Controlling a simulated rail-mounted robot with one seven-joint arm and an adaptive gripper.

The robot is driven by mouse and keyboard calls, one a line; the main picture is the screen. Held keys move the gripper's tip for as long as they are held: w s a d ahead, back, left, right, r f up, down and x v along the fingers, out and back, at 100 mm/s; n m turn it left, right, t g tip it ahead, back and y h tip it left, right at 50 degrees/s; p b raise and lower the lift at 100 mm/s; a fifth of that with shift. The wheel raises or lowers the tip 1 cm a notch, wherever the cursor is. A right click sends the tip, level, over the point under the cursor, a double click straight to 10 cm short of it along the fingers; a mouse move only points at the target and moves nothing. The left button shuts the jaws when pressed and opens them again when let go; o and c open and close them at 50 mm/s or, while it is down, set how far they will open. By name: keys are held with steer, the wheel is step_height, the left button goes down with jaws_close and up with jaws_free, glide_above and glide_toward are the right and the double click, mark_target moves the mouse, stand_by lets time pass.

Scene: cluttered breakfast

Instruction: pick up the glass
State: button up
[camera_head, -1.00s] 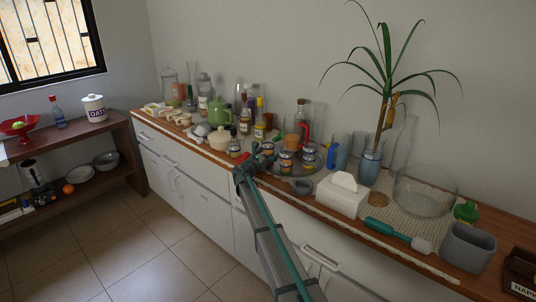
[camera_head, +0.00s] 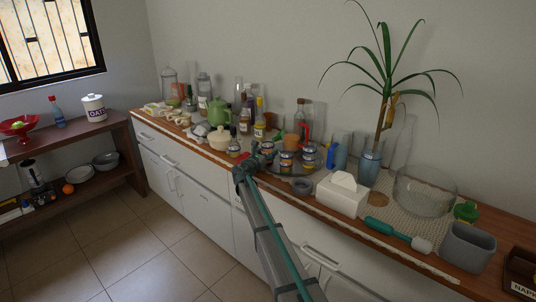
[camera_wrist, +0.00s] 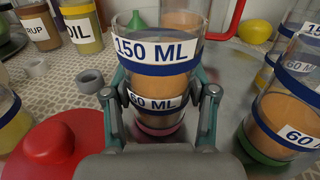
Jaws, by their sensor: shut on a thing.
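A clear glass (camera_wrist: 160,88) with tan contents and a blue band reading 150 ML stands upright between the fingers of my gripper (camera_wrist: 160,112) in the wrist view. My gripper is shut on it. A second label reading 60 ML shows lower down, between the fingers; I cannot tell whether it belongs to the same glass or to another one. In the head view my gripper (camera_head: 255,160) is over the counter by the cluster of small glasses, and the held glass is hard to make out there.
Similar banded glasses stand close right (camera_wrist: 285,125) and at the left edge (camera_wrist: 10,115). A red knobbed object (camera_wrist: 50,148) is at lower left. Syrup (camera_wrist: 38,25) and oil (camera_wrist: 80,25) jars stand behind. A tissue box (camera_head: 342,195) is to the right in the head view.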

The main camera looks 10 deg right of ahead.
mark_target(265, 148)
steer(key=shift+r, duration=0.4)
step_height(265, 148, up, 2)
steer(key=shift+r, duration=0.1)
steer(key=s+r, duration=0.9)
steer(key=s, duration=0.5)
steer(key=shift+a+r+b, duration=0.35)
steer(key=shift+a+b, duration=0.1)
